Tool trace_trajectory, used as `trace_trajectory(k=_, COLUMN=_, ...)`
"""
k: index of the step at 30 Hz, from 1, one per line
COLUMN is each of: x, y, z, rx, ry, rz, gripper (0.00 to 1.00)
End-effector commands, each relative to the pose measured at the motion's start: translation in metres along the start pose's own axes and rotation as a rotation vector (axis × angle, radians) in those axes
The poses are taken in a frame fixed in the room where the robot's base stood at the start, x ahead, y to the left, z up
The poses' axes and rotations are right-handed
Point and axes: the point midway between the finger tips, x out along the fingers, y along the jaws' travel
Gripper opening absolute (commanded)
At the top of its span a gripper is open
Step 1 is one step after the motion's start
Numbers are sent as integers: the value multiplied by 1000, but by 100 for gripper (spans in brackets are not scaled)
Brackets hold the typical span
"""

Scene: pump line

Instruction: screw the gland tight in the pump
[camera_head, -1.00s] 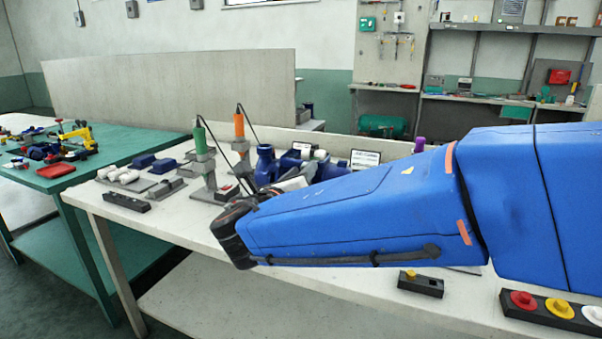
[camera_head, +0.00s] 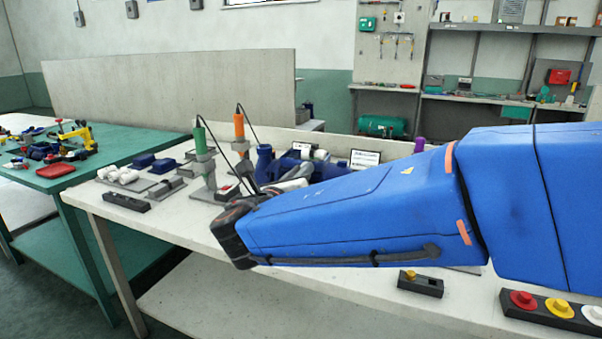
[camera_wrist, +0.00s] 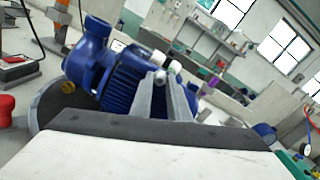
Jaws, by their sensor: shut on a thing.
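The blue pump (camera_wrist: 118,78), with a ribbed motor body and a round flange, fills the left and middle of the wrist view. A brass fitting (camera_wrist: 68,87) shows on its near side. My gripper (camera_wrist: 163,76) has its two grey fingers close together, reaching to the pump's side. My fingertips are hidden there.
Green (camera_head: 201,142) and orange (camera_head: 239,126) handled tools stand on the bench left of the pump. A small black block (camera_head: 421,284) and a button box (camera_head: 556,309) lie at the front right. A purple object (camera_head: 420,145) stands behind my arm.

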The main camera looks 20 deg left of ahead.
Motion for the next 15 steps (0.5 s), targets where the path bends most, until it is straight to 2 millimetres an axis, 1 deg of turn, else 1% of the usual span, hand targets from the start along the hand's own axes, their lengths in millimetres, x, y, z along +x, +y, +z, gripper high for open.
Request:
trace_trajectory(k=3, x=0, y=0, z=0, rx=90, ry=0, rz=0, gripper=0)
trace_trajectory(k=6, x=0, y=0, z=0, rx=129, ry=-1, rz=0, gripper=0)
trace_trajectory(k=15, x=0, y=0, z=0, rx=140, ry=-1, rz=0, gripper=0)
